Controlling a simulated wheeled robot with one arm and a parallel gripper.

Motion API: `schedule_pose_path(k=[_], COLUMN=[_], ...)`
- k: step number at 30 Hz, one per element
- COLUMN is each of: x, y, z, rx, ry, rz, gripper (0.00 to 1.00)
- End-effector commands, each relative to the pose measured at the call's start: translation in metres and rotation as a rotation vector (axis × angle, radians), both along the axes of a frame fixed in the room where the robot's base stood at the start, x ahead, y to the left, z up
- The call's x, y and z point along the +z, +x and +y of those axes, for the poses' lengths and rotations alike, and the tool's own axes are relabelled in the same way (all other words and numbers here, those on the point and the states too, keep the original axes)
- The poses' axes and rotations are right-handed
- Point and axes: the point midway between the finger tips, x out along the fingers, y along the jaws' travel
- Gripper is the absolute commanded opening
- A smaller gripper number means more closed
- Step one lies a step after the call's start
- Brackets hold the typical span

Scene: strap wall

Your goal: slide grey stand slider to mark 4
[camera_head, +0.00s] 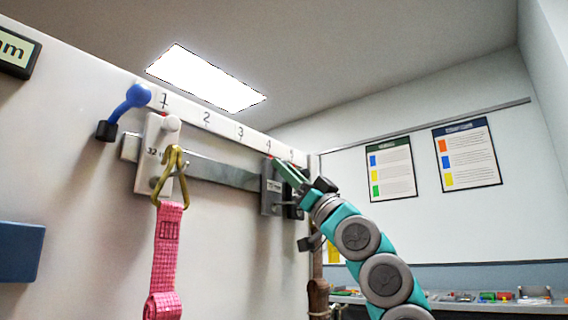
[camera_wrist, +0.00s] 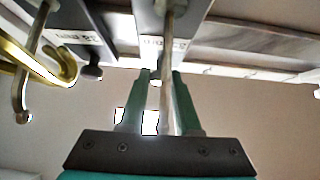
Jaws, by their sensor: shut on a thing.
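The grey stand slider (camera_head: 270,190) sits on the metal rail of the white wall, below the number 4 (camera_head: 268,144) as seen in the head view. Its grey plate with a label also shows at the top of the wrist view (camera_wrist: 163,20). My gripper (camera_head: 284,170) is at the upper right of the slider. In the wrist view my gripper (camera_wrist: 162,78) has its two green fingers on either side of a thin metal rod (camera_wrist: 169,50) on the slider, shut on it. The exact contact is partly hidden.
A white slider (camera_head: 150,180) hangs on the rail (camera_head: 215,172) near mark 1, with a brass hook (camera_head: 172,165) and pink strap (camera_head: 166,250). A blue lever (camera_head: 135,98) is at the left. The rail between the sliders is clear.

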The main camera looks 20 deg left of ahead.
Motion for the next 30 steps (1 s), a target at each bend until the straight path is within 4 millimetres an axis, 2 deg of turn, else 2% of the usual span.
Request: schedule_pose_path(k=[8,9,16,25,30], x=[0.000,0.000,0.000,-0.002,-0.015], y=[0.000,0.000,0.000,-0.001,-0.006], z=[0.000,0.000,0.000,-0.001,-0.012], rx=[0.001,0.001,0.000,-0.001,-0.001], ry=[0.001,0.001,0.001,0.001,0.003], rz=[-0.001,-0.001,0.000,-0.001,-0.006], gripper=[0.00,0.35,0.60,0.61,0.61])
